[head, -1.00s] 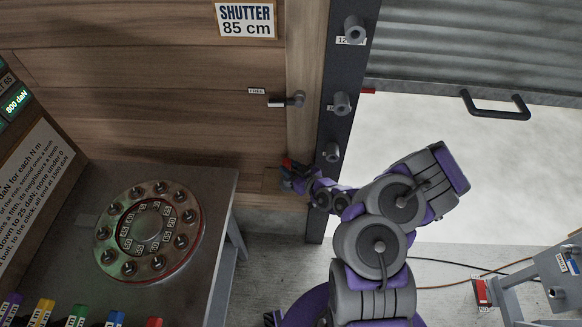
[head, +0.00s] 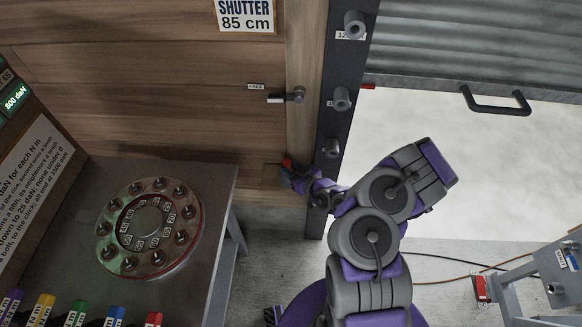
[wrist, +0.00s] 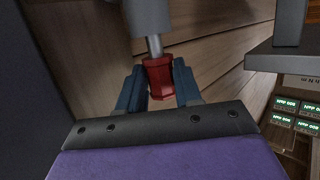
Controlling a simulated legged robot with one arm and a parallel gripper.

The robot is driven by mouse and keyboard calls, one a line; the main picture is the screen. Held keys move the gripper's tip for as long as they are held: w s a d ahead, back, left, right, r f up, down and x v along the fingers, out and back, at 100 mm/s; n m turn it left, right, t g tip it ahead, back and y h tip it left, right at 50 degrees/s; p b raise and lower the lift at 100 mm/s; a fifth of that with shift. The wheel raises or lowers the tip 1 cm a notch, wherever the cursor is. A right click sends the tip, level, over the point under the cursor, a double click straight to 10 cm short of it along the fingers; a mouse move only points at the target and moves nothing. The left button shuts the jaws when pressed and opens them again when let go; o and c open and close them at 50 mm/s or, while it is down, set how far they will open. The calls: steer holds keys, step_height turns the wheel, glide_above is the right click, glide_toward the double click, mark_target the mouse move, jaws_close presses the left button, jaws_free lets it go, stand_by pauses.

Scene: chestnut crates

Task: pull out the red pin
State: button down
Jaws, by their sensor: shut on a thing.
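The red pin (wrist: 160,78) shows in the wrist view as a red faceted head between the two blue-grey fingers of my gripper (wrist: 158,88). A thin metal shaft (wrist: 155,46) runs from the head up to a grey cylinder (wrist: 149,16). My gripper is shut on the red head. In the head view my gripper (head: 290,170) is at the wooden wall, left of the dark post, with a bit of red (head: 287,163) at its tip. The rest of the pin is hidden there by my gripper.
The dark post (head: 345,75) carries several grey knobs. A small lever (head: 288,97) is on the wall above my gripper. The shutter (head: 470,45) with a black handle (head: 497,103) is at the right. A table (head: 75,215) with a round bolted flange (head: 150,228) stands left.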

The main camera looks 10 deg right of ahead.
steer(key=shift+a+f, duration=0.1)
steer(key=shift+f, duration=0.9)
steer(key=c, duration=0.7)
jaws_free()
steer(key=p+v, duration=0.5)
steer(key=v, duration=1.2)
steer(key=shift+s+p, duration=0.2)
steer(key=shift+p, duration=0.2)
